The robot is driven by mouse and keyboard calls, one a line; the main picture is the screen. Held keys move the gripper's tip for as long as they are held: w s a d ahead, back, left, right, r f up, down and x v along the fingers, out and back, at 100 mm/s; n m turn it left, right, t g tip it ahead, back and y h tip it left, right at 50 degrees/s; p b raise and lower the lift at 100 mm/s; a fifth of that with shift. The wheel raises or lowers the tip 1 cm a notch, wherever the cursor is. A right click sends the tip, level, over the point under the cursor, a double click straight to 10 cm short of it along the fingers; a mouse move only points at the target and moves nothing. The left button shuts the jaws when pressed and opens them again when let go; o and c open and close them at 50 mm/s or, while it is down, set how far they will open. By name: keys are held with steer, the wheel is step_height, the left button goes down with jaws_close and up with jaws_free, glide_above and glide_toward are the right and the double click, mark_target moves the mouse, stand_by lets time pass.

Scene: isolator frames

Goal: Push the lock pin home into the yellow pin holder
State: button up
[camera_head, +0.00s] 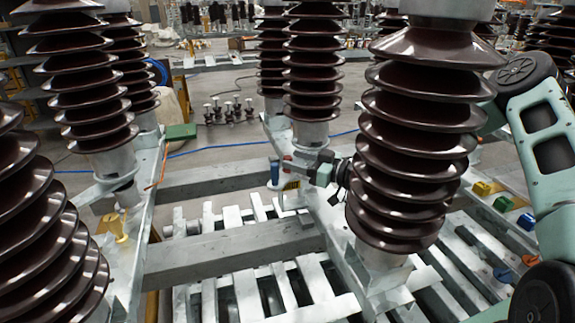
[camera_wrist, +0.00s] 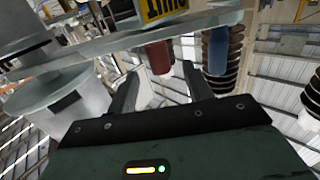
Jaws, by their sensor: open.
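My gripper (camera_head: 308,171) reaches in from behind the right-hand insulator stack. In the wrist view its two fingers (camera_wrist: 162,82) are apart, with nothing seen between them. A red cylinder (camera_wrist: 158,58) is just beyond the fingertips and a blue cylinder (camera_wrist: 217,50) is to its right. In the head view the blue cylinder (camera_head: 274,171) and red piece (camera_head: 287,159) are left of my gripper. A yellow plate with black lettering (camera_wrist: 163,10) is above the red cylinder. A yellow fitting (camera_head: 116,227) stands on the left frame. I cannot tell which part is the lock pin or pin holder.
Tall brown ribbed insulators (camera_head: 415,130) stand close to my arm and hide part of it. Grey beams (camera_head: 230,245) and slats lie below. Yellow, green and blue blocks (camera_head: 503,203) are on the right frame. A green box (camera_head: 180,132) is at the back left.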

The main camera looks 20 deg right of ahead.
steer(key=p+x, duration=0.1)
steer(key=x, duration=0.4)
steer(key=shift+s, duration=0.1)
steer(key=c, duration=1.1)
steer(key=shift+r, duration=0.1)
